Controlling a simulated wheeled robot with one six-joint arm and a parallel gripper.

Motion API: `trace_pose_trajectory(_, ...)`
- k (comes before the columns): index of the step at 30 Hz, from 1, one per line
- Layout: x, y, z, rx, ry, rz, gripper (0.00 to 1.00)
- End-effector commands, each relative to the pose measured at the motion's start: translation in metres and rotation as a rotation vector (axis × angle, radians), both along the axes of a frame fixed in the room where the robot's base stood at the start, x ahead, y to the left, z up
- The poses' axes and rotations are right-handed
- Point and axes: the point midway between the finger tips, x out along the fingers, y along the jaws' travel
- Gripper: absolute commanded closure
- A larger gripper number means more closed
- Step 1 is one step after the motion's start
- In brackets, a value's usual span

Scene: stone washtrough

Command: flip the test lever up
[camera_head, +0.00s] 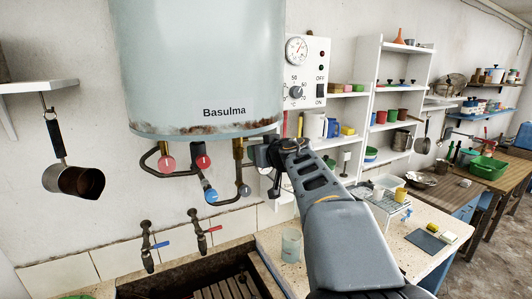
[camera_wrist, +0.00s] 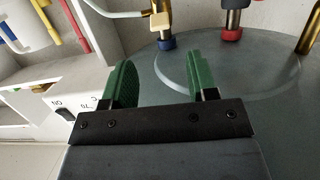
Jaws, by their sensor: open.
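The pale blue boiler (camera_head: 200,65) marked "Basulma" hangs on the wall, rust along its bottom rim. Its underside (camera_wrist: 125,130) also shows in the wrist view. Beneath it are two red round handles, a blue valve (camera_head: 210,195) and brass pipes. In the wrist view a brass fitting (camera_wrist: 161,22) stands above a blue collar, beyond my fingers. I cannot clearly tell which part is the test lever. My gripper (camera_wrist: 163,82) is open, its green fingers apart with nothing between them. In the head view my gripper (camera_head: 268,155) is just below the boiler's lower right edge, partly hidden by my arm.
A control panel (camera_head: 306,72) with gauge, dial and switch is right of the boiler. Wall taps (camera_head: 147,245) sit low above the dark sink. White shelves (camera_head: 366,75) with cups stand to the right. A saucepan (camera_head: 75,182) hangs left. A glass (camera_head: 291,245) stands on the counter.

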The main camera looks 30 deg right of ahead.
Motion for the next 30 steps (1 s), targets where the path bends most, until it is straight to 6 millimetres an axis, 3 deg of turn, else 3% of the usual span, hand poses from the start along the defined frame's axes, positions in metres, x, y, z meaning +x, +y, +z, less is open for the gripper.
trace_pose_trajectory(7,-0.026,0.001,0.007,0.000,-0.001,-0.002,0.47)
trace_pose_trajectory(19,-0.031,0.002,0.007,0.001,0.000,0.000,0.47)
trace_pose_trajectory(30,-0.036,0.021,0.006,-0.046,-0.138,-0.104,0.81)
